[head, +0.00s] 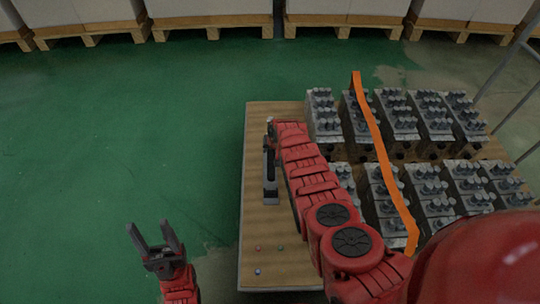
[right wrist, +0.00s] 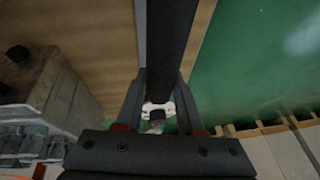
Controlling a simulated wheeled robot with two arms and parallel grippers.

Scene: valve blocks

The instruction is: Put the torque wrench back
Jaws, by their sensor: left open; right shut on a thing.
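The torque wrench (head: 269,160) is a long dark bar over the left part of the wooden table top, with its near end at a small grey block (head: 271,194). I cannot tell whether that end rests in the block or above it. My right gripper (head: 270,130) is at the far end of the bar, partly hidden by my arm. In the right wrist view the dark bar (right wrist: 172,40) runs between the fingers of my right gripper (right wrist: 158,100), which is shut on it. My left gripper (head: 150,226) is open and empty, left of the table.
Two rows of grey valve blocks (head: 432,118) fill the right part of the table (head: 258,220). An orange strip (head: 372,130) crosses them. Small red (head: 258,247), green (head: 280,248) and blue (head: 257,271) dots lie near the front. The green floor (head: 120,130) at left is clear.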

